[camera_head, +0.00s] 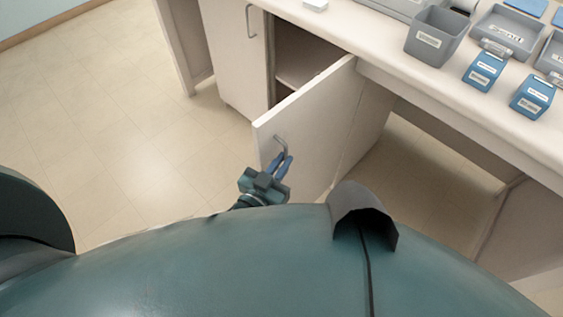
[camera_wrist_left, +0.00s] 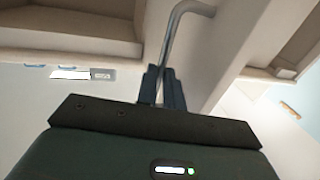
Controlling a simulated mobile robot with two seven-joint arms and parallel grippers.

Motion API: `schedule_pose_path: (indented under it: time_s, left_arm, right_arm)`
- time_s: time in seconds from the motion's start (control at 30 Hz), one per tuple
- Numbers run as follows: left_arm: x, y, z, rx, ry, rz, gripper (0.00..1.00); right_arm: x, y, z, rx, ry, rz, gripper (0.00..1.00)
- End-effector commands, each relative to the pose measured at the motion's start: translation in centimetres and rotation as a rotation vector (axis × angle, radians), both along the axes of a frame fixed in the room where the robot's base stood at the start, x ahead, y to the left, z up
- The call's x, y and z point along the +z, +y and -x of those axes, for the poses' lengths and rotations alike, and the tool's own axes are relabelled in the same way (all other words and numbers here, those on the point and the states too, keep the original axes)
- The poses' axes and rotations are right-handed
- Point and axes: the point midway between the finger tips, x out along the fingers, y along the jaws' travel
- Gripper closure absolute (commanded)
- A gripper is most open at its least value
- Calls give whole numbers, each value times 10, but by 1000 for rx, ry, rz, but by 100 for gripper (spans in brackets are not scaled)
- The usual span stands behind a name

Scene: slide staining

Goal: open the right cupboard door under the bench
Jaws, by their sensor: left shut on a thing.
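The right cupboard door (camera_head: 318,125) stands swung out from the bench, partly open, with the dark cupboard inside showing behind it. Its bent metal handle (camera_head: 281,143) is near the door's free edge. My left gripper (camera_head: 284,163) is at that handle, its blue fingers shut on it. In the left wrist view the handle (camera_wrist_left: 176,32) runs down between the two fingers (camera_wrist_left: 162,88). The left cupboard door (camera_head: 236,52) is closed and has its own handle (camera_head: 250,22). My right gripper is not in view.
The bench top (camera_head: 385,72) carries a grey bin (camera_head: 437,38), blue labelled boxes (camera_head: 484,71) and grey trays (camera_head: 508,33) at the right. Open knee space lies under the bench to the right of the door. The tiled floor (camera_head: 110,110) at the left is clear.

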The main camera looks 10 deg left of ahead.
Motion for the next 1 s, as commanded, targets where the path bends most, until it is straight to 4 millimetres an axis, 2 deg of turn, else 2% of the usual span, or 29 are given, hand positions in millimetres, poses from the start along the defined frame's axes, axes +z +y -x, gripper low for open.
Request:
schedule_pose_path:
  time_s: [0.03, 0.17, 0.2, 0.47, 1.0]
  left_arm:
    - [6, -2, -4, -1, -13, 4, 100]
    - [6, -2, -4, -1, -14, 3, 100]
    - [6, -2, -4, -1, -14, 3, 90]
    - [3, 0, -2, 0, -8, 1, 69]
    - [2, 2, -2, 0, -4, -1, 69]
  right_arm:
    - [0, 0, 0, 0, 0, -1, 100]
    - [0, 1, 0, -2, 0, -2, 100]
    - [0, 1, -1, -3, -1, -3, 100]
    - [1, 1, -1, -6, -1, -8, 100]
    - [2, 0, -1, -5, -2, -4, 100]
